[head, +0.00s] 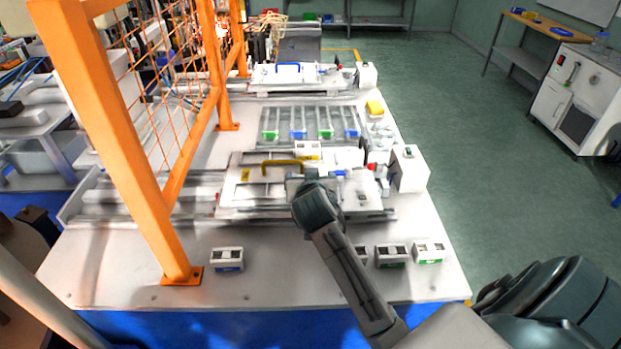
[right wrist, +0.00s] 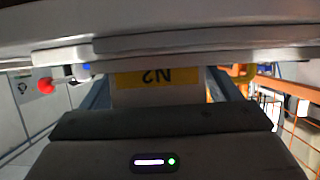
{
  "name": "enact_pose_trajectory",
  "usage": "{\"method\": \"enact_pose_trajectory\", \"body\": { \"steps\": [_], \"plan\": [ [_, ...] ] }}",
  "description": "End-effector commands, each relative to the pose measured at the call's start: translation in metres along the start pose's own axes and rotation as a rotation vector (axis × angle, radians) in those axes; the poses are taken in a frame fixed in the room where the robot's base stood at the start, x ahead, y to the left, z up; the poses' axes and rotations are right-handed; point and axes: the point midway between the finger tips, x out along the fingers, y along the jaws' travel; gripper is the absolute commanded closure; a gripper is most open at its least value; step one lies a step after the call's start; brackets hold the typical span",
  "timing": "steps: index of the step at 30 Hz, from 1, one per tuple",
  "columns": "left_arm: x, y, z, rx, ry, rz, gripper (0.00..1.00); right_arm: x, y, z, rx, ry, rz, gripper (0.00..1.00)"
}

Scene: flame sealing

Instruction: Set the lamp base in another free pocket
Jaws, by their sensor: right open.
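Small white blocks with dark openings on top stand along the front of the bench in the head view. One with a blue label (head: 228,258) stands alone at left. I cannot tell which is the lamp base. My right wrist is over the front fixture (head: 245,190) and hides its own fingers there. In the right wrist view my right gripper (right wrist: 162,85) is open, its fingers either side of a pale part with a yellow N2 label (right wrist: 157,77). I cannot tell whether they touch it.
An orange post and mesh guard (head: 115,130) rises at left. Behind the front fixture lies a slotted tray (head: 310,113) with green and blue marks. A white box (head: 409,170) stands right of the fixture.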

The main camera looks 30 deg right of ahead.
Motion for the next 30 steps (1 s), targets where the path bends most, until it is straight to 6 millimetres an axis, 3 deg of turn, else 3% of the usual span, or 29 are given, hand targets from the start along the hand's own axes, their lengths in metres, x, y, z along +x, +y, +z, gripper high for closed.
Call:
{"method": "enact_pose_trajectory", "body": {
  "steps": [5, 18, 30],
  "plan": [
    [0.003, -0.001, -0.001, 0.001, 0.001, -0.002, 0.17, -0.008, -0.001, -0.001, 0.002, 0.000, -0.001, 0.17],
    [0.024, -0.001, -0.003, 0.001, 0.006, -0.003, 0.17, -0.095, -0.001, -0.001, 0.007, -0.002, -0.002, 0.17],
    [0.027, 0.000, -0.002, 0.001, 0.006, -0.002, 0.17, -0.121, 0.000, -0.003, 0.001, 0.001, 0.000, 0.17]
  ]
}}
